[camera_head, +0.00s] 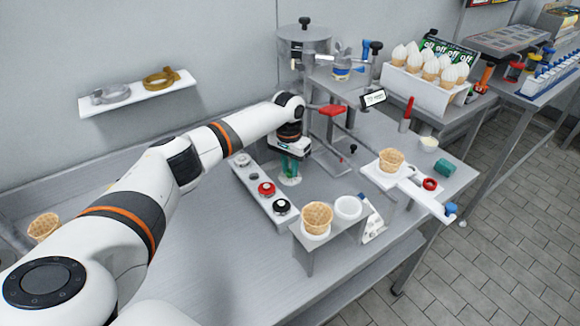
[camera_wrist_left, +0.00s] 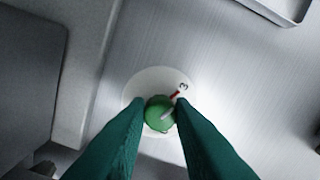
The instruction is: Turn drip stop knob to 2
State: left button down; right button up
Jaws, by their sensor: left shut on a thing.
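A round green knob (camera_wrist_left: 158,112), which I take for the drip stop knob, sits on a pale round dial (camera_wrist_left: 150,78) in the left wrist view. A red and white pointer on it points to the upper right, towards a small dark mark on the dial's rim. My right gripper is not in view.
A grey panel (camera_head: 250,178) with a red button (camera_head: 266,188) and black knobs lies just left of the gripper. A cone stand (camera_head: 330,242) with a waffle cone (camera_head: 317,217) stands in front. A red lever (camera_head: 332,110) is close behind, to the right.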

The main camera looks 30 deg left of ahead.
pick_arm(q)
jog(key=shift+m, duration=0.3)
jog(key=shift+d+r+m+p, duration=0.1)
jog(key=shift+m+p, duration=0.85)
jog(key=shift+m, duration=0.15)
jog(key=m+p, duration=0.1)
jog(key=m, duration=0.2)
jog(key=shift+m, duration=1.2)
jog(key=c, duration=1.3)
grip_release()
jog(key=shift+o, duration=0.2)
